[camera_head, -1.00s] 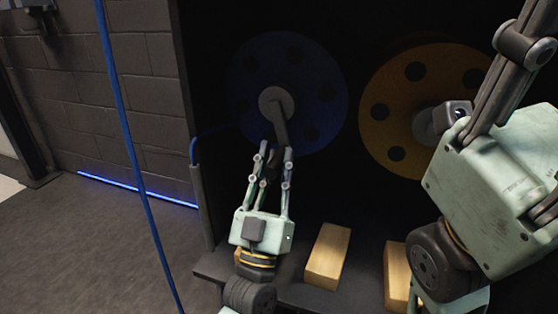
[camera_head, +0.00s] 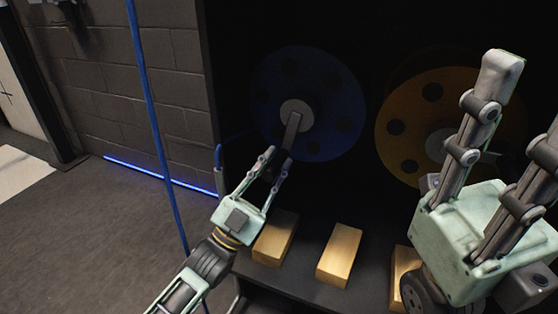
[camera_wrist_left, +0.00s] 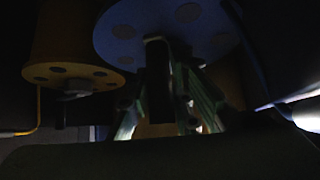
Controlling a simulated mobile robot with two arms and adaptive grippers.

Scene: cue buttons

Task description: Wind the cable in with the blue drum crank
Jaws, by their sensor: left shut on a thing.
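The dark blue drum (camera_head: 335,95) stands upright in the dark cabinet, with a grey hub and a dark crank arm (camera_head: 292,132) pointing down and slightly left. My left gripper (camera_head: 277,163) is shut at the lower end of the crank; the handle is mostly hidden between the fingers. In the left wrist view the blue drum (camera_wrist_left: 215,20) is behind the dark crank (camera_wrist_left: 158,75), between the fingers. The blue cable (camera_head: 150,100) hangs down at the left. My right gripper (camera_head: 515,130) is open and empty, in front of the orange drum.
The orange drum (camera_head: 405,100) stands right of the blue one, partly behind my right gripper. Several wooden blocks (camera_head: 340,255) lie on the dark ledge below the drums. A grey post (camera_head: 219,180) stands at the cabinet's left edge. Floor is clear at the left.

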